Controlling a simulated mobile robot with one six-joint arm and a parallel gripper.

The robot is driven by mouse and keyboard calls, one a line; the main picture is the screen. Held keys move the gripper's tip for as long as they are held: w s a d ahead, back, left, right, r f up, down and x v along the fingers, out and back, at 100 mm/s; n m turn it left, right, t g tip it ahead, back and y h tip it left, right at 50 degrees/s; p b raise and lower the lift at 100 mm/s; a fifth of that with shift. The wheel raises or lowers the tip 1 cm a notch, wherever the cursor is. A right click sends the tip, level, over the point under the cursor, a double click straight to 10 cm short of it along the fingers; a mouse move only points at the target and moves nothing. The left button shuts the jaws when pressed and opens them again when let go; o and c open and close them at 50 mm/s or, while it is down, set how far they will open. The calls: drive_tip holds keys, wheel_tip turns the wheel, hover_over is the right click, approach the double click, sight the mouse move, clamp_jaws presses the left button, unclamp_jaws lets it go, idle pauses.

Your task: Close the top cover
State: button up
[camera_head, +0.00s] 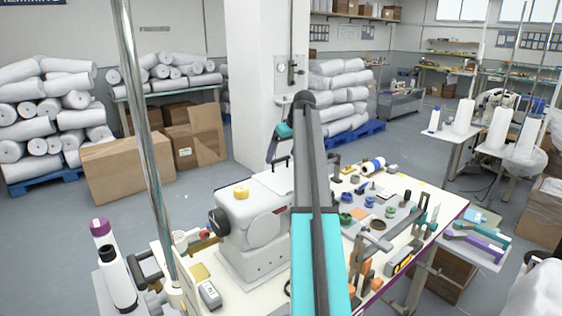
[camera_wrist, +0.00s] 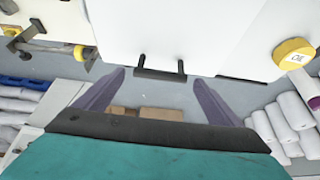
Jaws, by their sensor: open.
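The white sewing machine (camera_head: 255,232) stands on the worktable, with a yellow cap (camera_head: 241,192) on top. The top cover (camera_head: 272,181) is a white panel at the machine's back that appears raised, with a black handle at its far edge. In the wrist view the white cover (camera_wrist: 165,30) fills the upper middle, and its black bar handle (camera_wrist: 160,74) shows at its lower edge. My gripper (camera_wrist: 159,77) is open and empty. Its purple fingers are on either side of the handle in the picture; contact cannot be told. In the head view my gripper (camera_head: 271,150) is just above the cover, partly behind my arm.
The table's right half holds a grey mat (camera_head: 388,215) with several spools and small parts. A metal pole (camera_head: 145,140) rises at the left. A white pillar (camera_head: 262,80) is behind the table.

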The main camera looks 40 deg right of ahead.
drive_tip(key=b+v, duration=0.2)
drive_tip(key=v, duration=0.7)
drive_tip(key=shift+s, duration=0.15)
idle(0.4)
